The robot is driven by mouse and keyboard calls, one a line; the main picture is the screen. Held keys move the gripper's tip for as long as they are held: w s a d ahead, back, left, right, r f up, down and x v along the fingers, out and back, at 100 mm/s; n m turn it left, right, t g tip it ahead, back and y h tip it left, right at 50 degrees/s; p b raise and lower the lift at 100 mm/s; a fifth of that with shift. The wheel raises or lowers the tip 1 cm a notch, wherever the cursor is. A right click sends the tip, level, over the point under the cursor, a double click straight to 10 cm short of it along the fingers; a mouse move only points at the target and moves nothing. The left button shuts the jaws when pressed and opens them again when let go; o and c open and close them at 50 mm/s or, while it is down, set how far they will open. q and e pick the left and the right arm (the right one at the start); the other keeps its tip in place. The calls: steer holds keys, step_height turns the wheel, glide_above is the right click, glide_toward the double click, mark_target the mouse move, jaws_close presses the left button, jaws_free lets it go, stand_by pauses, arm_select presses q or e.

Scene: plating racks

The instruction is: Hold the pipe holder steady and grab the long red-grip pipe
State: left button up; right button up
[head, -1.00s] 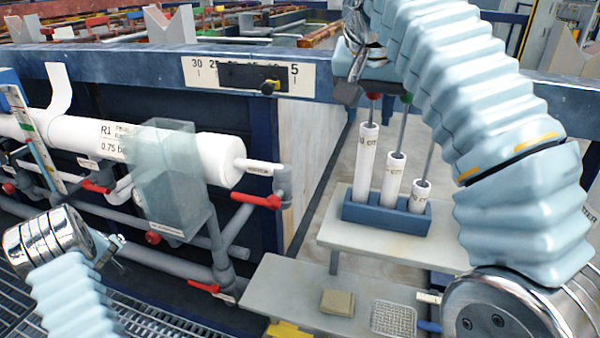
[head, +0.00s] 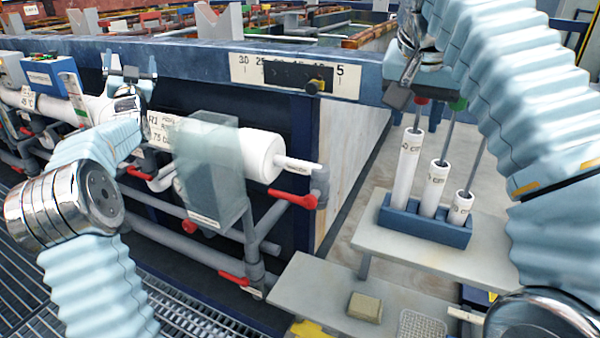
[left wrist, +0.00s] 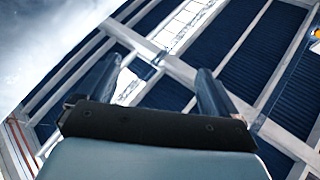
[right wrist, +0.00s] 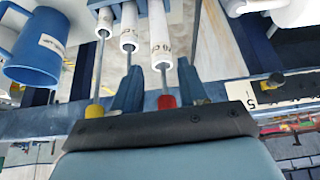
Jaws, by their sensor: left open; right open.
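The pipe holder is a blue block (head: 425,225) with three white tubes of differing height, standing on a pale shelf. Thin grey rods rise from the tubes. The long pipe's red grip (head: 420,101) is above the tallest tube, and a green grip (head: 458,104) is beside it. My right gripper (head: 420,88) is open at the red grip. In the right wrist view, the red grip (right wrist: 166,102) appears between the open fingers (right wrist: 157,72); I cannot tell whether they touch it. My left gripper (head: 132,75) is open and empty, far left of the holder, above the white cylinder.
A white cylinder (head: 262,155) with grey pipework and red valve handles lies left of the holder. A translucent box (head: 207,170) stands before it. A lower pale shelf (head: 305,290) bears a tan block (head: 364,307). A blue jug (right wrist: 35,50) shows in the right wrist view.

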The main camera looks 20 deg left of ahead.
mark_target(407, 212)
arm_select(q)
steer(key=w+d+r+m+t+h, duration=0.2)
steer(key=d+r+m+t+h, duration=0.4)
steer(key=d+m+h, duration=0.55)
steer(key=w+d+r+m+t+h, duration=0.3)
steer(key=d+r+m+h, duration=0.55)
steer(key=d, duration=0.55)
steer(key=s+d+m+g+h, duration=0.2)
steer(key=d+m+g+h, duration=0.6)
steer(key=d+m+h, duration=0.7)
steer(key=w+d+f+m+g+y, duration=0.1)
steer(key=w+d+f+m+g, duration=0.1)
steer(key=d+f+m+g, duration=0.95)
steer(key=s+d+f+m+g+y, duration=0.25)
steer(key=f+m, duration=0.35)
steer(key=f, duration=0.4)
steer(key=s+d+f+m+g+y, duration=0.15)
steer(key=f+m+g, duration=0.35)
steer(key=f, duration=0.6)
steer(key=shift+m+t, duration=0.4)
steer(key=shift+m, duration=0.25)
steer(key=x, duration=1.3)
steer(key=shift+w+d, duration=0.25)
steer(key=shift+d, duration=0.15)
steer(key=shift+c, duration=0.2)
